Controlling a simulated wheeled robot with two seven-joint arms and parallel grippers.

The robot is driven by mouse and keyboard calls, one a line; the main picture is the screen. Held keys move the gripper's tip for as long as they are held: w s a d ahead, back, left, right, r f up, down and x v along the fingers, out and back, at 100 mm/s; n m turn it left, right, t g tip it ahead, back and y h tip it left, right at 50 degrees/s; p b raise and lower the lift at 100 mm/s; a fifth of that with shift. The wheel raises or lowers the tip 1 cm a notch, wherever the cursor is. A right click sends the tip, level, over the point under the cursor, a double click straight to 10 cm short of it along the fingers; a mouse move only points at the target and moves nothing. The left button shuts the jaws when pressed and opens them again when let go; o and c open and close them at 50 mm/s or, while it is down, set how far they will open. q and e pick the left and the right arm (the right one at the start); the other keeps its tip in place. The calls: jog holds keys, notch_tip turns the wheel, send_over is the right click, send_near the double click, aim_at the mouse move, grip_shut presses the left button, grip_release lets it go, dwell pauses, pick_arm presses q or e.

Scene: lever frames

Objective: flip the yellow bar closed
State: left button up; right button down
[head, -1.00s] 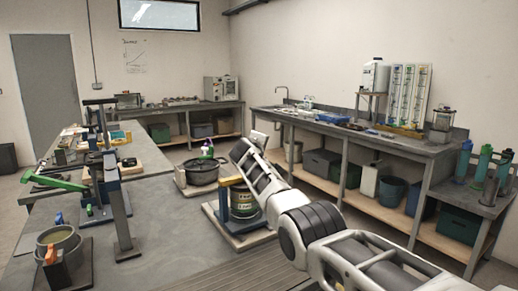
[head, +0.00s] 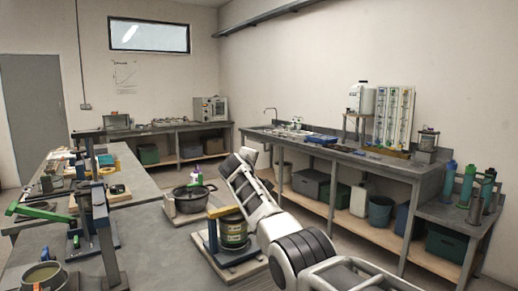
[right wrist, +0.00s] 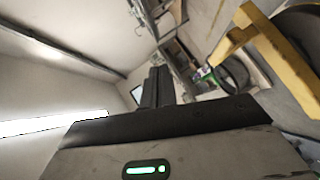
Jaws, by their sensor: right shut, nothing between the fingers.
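The yellow bar (head: 222,211) lies roughly level at the top of a blue post, by the rim of a green-banded can (head: 233,232) on a base board. In the right wrist view the yellow bar (right wrist: 255,36) is close, at upper right, angled beside a dark round rim. My right gripper (right wrist: 155,88) is shut and empty, left of the bar and apart from it in that picture. In the head view my right arm reaches in from the lower right, passing just right of the can; its fingers are not clear there. My left gripper is out of view.
A black pot (head: 190,197) stands on a board behind the can. A post with a green lever (head: 38,212) and a grey bucket (head: 43,277) are at left. A long side bench (head: 340,155) runs along the right wall. Bare table lies left of the can.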

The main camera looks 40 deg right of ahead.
jog(key=s+r+b, duration=0.1)
jog(key=s+r, duration=0.4)
jog(key=s, duration=0.1)
jog(key=shift+s+r+b, duration=0.25)
jog(key=shift+r+b, duration=0.05)
jog(key=shift+r, duration=0.05)
dwell(0.4)
